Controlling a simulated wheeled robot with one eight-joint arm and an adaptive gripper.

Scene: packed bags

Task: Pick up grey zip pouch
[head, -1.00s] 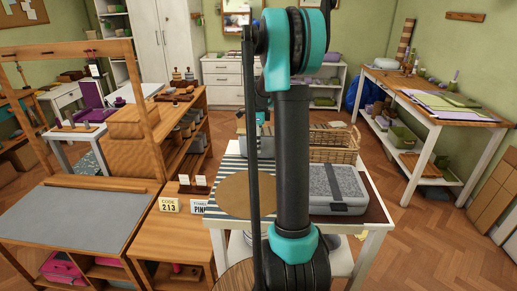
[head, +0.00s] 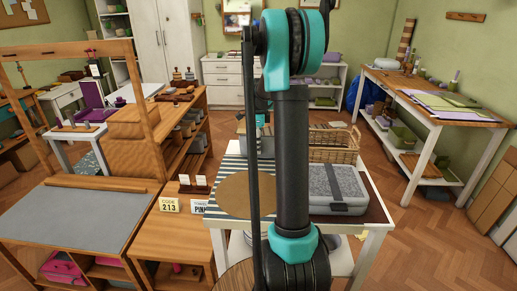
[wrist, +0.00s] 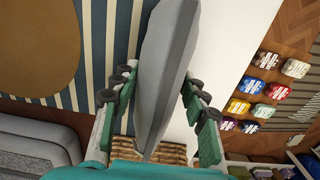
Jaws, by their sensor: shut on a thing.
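The grey zip pouch (wrist: 165,55) is in the wrist view, seen nearly edge-on as a long, slim grey shape. My gripper (wrist: 157,84) is shut on it, with one finger along each side. The pouch reaches up past the fingertips. The striped cloth and the white table edge show beyond it.
A grey felt case with a dark strap (head: 338,188) lies on the white table (head: 374,228). A wicker basket (head: 335,146) stands behind it. A round brown mat (head: 236,195) lies on the striped cloth (head: 236,164). Several colourful packets (wrist: 266,88) show at the wrist view's right.

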